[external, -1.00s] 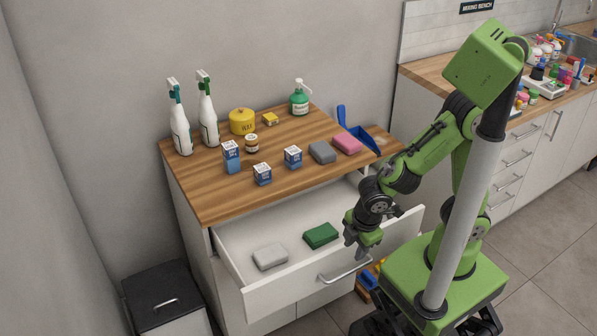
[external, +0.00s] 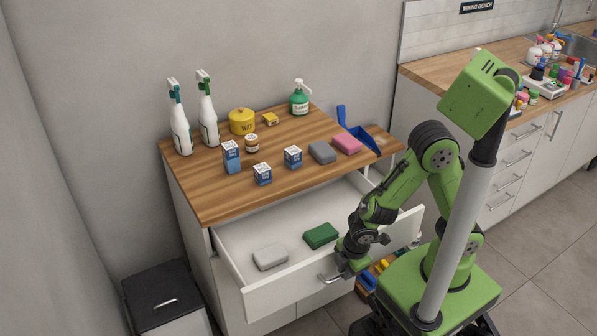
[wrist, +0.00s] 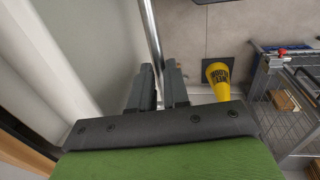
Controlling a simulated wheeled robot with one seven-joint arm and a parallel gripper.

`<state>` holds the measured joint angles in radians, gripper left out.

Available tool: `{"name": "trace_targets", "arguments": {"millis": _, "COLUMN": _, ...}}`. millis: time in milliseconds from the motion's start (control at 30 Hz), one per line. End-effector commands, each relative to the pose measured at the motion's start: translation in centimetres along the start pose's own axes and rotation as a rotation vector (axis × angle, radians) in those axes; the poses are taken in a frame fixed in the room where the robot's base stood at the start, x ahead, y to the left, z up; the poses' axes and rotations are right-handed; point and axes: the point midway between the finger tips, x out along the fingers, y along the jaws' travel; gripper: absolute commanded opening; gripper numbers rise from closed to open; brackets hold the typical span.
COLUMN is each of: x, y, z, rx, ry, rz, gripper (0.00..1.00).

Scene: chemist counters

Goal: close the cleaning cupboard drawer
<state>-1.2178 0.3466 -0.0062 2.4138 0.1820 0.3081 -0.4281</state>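The cleaning cupboard drawer (external: 285,285) stands pulled well out below the wooden top in the external view. A grey sponge (external: 270,257) and a green sponge (external: 320,235) lie inside it. My gripper (external: 345,272) is at the drawer's metal handle (external: 328,280), whose left end shows beside it. In the wrist view the handle bar (wrist: 152,35) runs between the two dark fingers of my gripper (wrist: 160,75). The gap is narrow, and the fingers look closed around the bar. The drawer front (wrist: 85,50) is on the left there.
Bottles, small boxes and sponges stand on the cupboard top (external: 215,200). A lidded bin (external: 160,295) is at the lower left. A yellow cone-shaped object (wrist: 219,80) and a wire cart (wrist: 290,95) show at right in the wrist view.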

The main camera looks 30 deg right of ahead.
Motion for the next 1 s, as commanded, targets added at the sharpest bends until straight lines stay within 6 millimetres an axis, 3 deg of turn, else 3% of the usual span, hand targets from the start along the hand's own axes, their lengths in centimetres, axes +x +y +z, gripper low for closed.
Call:
{"name": "trace_targets", "arguments": {"millis": 100, "x": 0.0, "y": 0.0, "z": 0.0, "rx": 0.0, "ry": 0.0, "rz": 0.0, "gripper": 0.0}}
{"name": "trace_targets", "arguments": {"millis": 567, "x": 0.0, "y": 0.5, "z": 0.0, "rx": 0.002, "ry": 0.0, "rz": 0.001, "gripper": 0.0}}
{"name": "trace_targets", "arguments": {"millis": 767, "x": 0.5, "y": 3.1, "z": 0.1, "rx": 0.007, "ry": -0.001, "rz": 0.002, "gripper": 0.0}}
{"name": "trace_targets", "arguments": {"millis": 1000, "x": 1.5, "y": 8.8, "z": 0.2, "rx": 0.01, "ry": -0.002, "rz": 0.003, "gripper": 0.0}}
